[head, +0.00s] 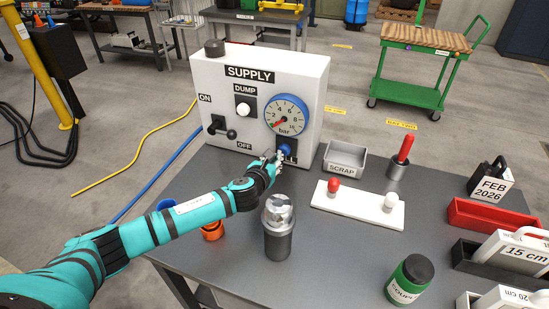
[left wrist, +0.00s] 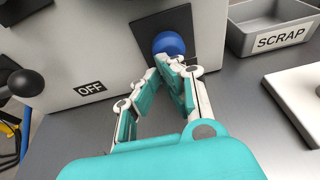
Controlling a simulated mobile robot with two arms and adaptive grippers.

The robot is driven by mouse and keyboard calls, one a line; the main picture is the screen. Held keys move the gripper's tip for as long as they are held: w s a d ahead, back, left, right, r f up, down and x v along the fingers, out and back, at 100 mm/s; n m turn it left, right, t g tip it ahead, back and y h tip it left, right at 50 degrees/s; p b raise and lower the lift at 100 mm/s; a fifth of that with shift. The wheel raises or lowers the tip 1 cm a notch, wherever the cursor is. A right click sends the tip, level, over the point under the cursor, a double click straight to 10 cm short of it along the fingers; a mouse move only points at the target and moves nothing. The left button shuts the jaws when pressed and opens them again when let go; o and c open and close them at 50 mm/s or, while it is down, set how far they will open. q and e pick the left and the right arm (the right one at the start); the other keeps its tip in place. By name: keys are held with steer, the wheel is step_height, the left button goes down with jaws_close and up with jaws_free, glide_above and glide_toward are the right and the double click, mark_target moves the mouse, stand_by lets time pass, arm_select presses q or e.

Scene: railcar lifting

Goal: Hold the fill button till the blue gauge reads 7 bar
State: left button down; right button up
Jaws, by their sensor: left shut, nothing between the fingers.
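The white supply box (head: 215,80) stands at the back of the table. Its blue-rimmed gauge (head: 287,114) has a red needle pointing to the lower left, near the low end of the scale. The blue button (head: 286,149) sits on a black plate below the gauge; it also shows in the left wrist view (left wrist: 169,43). My left gripper (head: 278,156) is shut and empty, its fingertips (left wrist: 176,62) at the lower edge of the button. I cannot tell whether they touch or press it. My right gripper is not in view.
A black lever (head: 222,130) sits between the ON and OFF labels, left of my gripper. A white dump button (head: 243,109) is above it. The scrap tray (head: 344,158), a white board (head: 358,207) and a metal canister (head: 277,235) stand nearby.

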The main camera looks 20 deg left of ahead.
arm_select(q)
steer(key=shift+w, duration=0.2)
steer(key=shift+w+r+p, duration=0.25)
steer(key=shift+w+p, duration=0.05)
steer(key=shift+w, duration=0.65)
steer(key=shift+w+a+r, duration=0.1)
stand_by(0.4)
stand_by(6.3)
